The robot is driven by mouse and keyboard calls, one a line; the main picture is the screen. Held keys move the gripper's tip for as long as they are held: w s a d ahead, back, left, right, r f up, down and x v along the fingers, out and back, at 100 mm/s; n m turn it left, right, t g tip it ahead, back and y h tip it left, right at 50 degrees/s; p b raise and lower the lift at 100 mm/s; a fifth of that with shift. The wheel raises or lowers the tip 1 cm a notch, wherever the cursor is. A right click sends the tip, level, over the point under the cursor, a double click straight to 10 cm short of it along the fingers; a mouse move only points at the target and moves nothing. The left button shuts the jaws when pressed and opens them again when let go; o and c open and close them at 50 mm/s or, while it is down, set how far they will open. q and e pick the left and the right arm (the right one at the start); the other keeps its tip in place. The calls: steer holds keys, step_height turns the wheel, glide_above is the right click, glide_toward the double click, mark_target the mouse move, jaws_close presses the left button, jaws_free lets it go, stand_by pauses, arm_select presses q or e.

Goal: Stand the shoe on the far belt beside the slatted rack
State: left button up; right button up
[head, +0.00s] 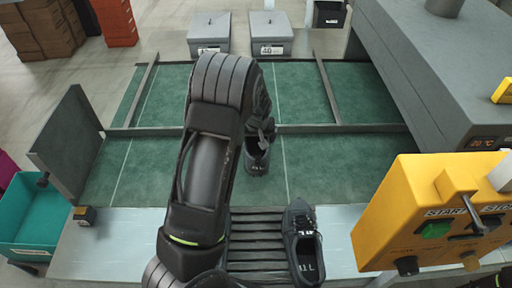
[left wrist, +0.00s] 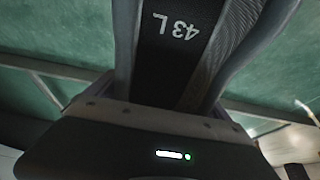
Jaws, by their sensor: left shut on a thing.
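My left gripper (head: 264,128) is shut on a dark grey shoe (head: 257,158), whose heel end points toward me over the green belt (head: 335,165). My forearm hides part of the shoe, and I cannot tell whether its sole touches the belt. In the left wrist view the held shoe (left wrist: 185,40) fills the middle, with a "43 L" mark on its inside. The slatted rack (head: 255,243) is at the near edge, partly behind my arm. My right gripper is not in view.
Another dark shoe (head: 302,245) stands on the rack's right side. Grey rails (head: 345,128) cross the belt. A yellow control box (head: 425,215) and a grey machine (head: 430,75) border the right. Two grey boxes (head: 270,30) stand behind; a teal bin (head: 38,220) is left. Belt on both sides is clear.

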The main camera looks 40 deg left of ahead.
mark_target(256, 144)
arm_select(q)
step_height(256, 144, down, 5)
steer(key=shift+r+b, duration=0.1)
steer(key=shift+b, duration=1.05)
steer(key=shift+f+b, duration=0.3)
steer(key=shift+f, duration=0.05)
steer(key=o, duration=1.6)
steer(key=shift+r, duration=0.1)
